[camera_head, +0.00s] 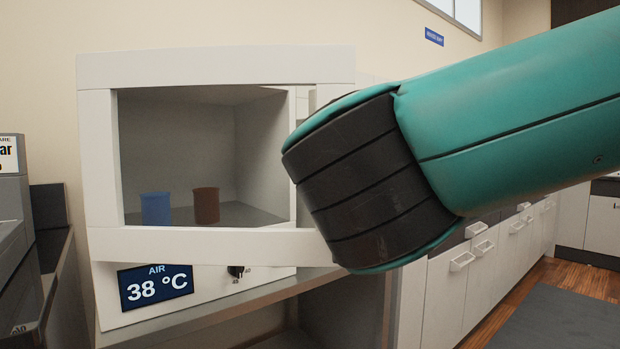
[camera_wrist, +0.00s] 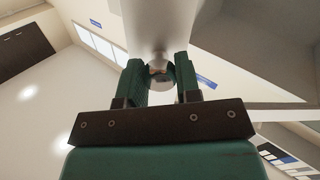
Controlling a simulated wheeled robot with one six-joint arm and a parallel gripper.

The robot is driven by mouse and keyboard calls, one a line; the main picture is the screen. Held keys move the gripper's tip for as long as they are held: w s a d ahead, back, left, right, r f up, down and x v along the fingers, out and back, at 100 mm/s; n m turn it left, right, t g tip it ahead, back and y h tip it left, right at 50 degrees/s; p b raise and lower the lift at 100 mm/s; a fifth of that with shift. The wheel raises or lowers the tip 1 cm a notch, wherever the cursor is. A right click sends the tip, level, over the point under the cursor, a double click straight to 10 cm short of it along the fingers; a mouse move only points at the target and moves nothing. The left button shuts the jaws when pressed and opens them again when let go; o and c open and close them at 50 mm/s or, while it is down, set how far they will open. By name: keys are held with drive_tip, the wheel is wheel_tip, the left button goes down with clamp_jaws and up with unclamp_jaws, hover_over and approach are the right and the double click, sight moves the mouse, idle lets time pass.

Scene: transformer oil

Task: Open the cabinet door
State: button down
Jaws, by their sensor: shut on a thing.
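The cabinet (camera_head: 215,66) is a white box with a grey interior and a lit display reading AIR 38 °C. Its white-framed door (camera_head: 200,244) stands in front, and its right side reaches past the cabinet's inner opening, so it looks partly swung out. In the wrist view, my gripper (camera_wrist: 161,72) has its two green fingers on either side of a small rounded metallic handle (camera_wrist: 160,82) on the white door frame, shut on it. In the head view, my arm hides the gripper and handle.
A blue cup (camera_head: 155,208) and a brown cup (camera_head: 206,205) stand inside the cabinet. A grey machine (camera_head: 12,200) is at the left. White drawers and cupboards (camera_head: 445,290) run along the right, with open floor (camera_head: 560,315) beyond.

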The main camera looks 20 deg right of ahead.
drive_tip(key=shift+s+a, duration=0.1)
drive_tip(key=shift+s, duration=0.4)
drive_tip(key=c, duration=0.8)
unclamp_jaws()
drive_tip(key=shift+a, duration=0.1)
wheel_tip(320, 180, up, 20)
drive_tip(key=p, duration=0.5)
